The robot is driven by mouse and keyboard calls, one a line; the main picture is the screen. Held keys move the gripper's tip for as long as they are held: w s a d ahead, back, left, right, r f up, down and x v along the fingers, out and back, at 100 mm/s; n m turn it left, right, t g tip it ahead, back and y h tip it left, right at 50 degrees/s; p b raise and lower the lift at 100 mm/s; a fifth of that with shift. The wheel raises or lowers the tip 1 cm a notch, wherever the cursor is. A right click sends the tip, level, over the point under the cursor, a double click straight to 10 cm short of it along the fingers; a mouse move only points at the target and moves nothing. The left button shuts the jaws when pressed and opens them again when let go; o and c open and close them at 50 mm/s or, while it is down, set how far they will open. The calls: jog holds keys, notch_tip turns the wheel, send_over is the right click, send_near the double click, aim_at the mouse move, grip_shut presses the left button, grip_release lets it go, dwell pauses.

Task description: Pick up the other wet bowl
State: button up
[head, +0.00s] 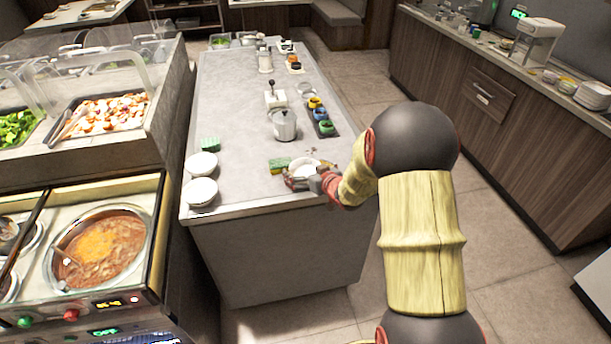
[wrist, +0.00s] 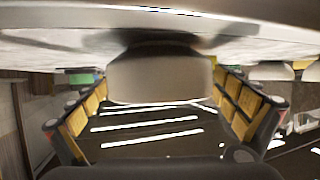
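A white bowl (head: 304,168) is at the front right of the grey counter, in front of a yellow-green sponge (head: 279,164). My gripper (head: 302,182) is at this bowl, coming in from the right. In the wrist view, which looks upside down, the bowl (wrist: 160,78) fills the space between my two spread fingers (wrist: 162,90). The fingers stand on either side of it, and firm contact does not show. Two more white bowls, a rear one (head: 202,161) and a front one (head: 200,190), sit at the counter's left edge. Wetness cannot be told.
A green sponge (head: 209,144) lies behind the left bowls. A silver pot (head: 285,125) and a dark tray with several coloured cups (head: 320,115) stand farther back. The counter (head: 240,180) is clear between the left bowls and my gripper. A soup well (head: 100,250) is at the left.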

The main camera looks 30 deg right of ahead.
jog(key=shift+c, duration=1.1)
jog(key=c, duration=1)
jog(key=shift+o, duration=0.2)
jog(key=shift+r, duration=0.1)
